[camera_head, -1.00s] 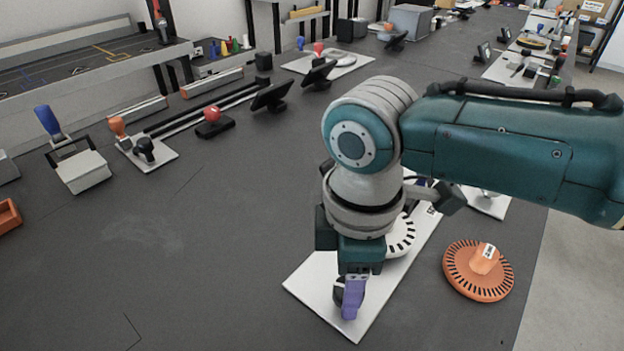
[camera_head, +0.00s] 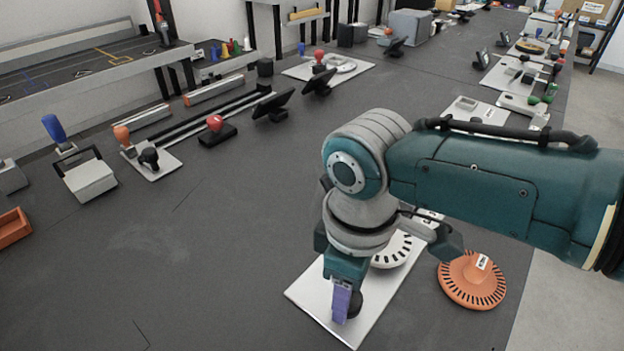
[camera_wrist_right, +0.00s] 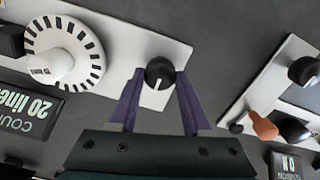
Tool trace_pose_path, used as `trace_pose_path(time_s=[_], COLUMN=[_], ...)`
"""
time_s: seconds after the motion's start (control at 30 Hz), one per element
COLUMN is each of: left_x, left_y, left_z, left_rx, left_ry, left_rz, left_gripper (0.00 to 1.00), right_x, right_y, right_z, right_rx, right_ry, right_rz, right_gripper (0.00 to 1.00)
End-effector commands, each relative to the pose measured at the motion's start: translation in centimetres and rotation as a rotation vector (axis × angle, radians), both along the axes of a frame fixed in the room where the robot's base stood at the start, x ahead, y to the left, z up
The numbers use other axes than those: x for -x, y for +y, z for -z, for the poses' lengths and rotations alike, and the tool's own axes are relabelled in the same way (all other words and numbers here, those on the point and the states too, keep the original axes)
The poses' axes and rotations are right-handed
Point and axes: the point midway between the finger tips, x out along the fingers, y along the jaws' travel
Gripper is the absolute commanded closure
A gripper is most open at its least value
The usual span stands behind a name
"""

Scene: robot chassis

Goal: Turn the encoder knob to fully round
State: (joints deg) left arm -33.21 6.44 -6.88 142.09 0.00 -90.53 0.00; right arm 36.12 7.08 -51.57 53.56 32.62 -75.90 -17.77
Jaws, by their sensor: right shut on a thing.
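The encoder is a light grey plate (camera_head: 312,287) with a white slotted disc (camera_head: 392,252) and a round black knob (camera_head: 374,302). In the right wrist view the knob (camera_wrist_right: 160,70) has a white pointer line running down toward my palm. My right gripper (camera_head: 341,306) is shut on the knob, with purple fingers on either side of it (camera_wrist_right: 160,76). In the head view the gripper and wrist hide part of the plate and knob. My left gripper is not in view.
An orange slotted disc (camera_head: 472,280) lies right of the plate, near the bench edge. A black tablet-like display (camera_wrist_right: 35,113) stands close by in the wrist view. A red-button box (camera_head: 216,130) and a small display (camera_head: 273,106) stand further back. The bench left of the plate is clear.

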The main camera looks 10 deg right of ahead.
Motion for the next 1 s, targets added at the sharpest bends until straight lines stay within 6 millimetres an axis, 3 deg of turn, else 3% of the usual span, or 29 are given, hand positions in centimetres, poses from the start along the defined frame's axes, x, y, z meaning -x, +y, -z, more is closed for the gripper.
trace_pose_path(time_s=[0.23,0.27,0.5,0.8,1.0], left_x=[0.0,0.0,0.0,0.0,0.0], left_y=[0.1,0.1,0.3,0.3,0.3], left_z=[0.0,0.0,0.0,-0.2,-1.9], left_rx=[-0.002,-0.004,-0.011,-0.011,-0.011], left_ry=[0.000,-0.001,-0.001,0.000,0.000], left_rz=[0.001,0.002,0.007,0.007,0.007], left_gripper=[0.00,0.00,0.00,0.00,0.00], right_x=[0.0,0.0,0.0,0.0,-0.1], right_y=[0.1,0.1,0.1,0.0,0.1], right_z=[0.0,0.0,0.0,-0.3,-3.6], right_rx=[-0.001,-0.001,-0.001,-0.001,-0.003], right_ry=[0.000,0.000,0.000,0.000,-0.002], right_rz=[0.011,0.011,0.009,0.007,0.006], right_gripper=[1.00,0.51,0.24,0.22,0.22])
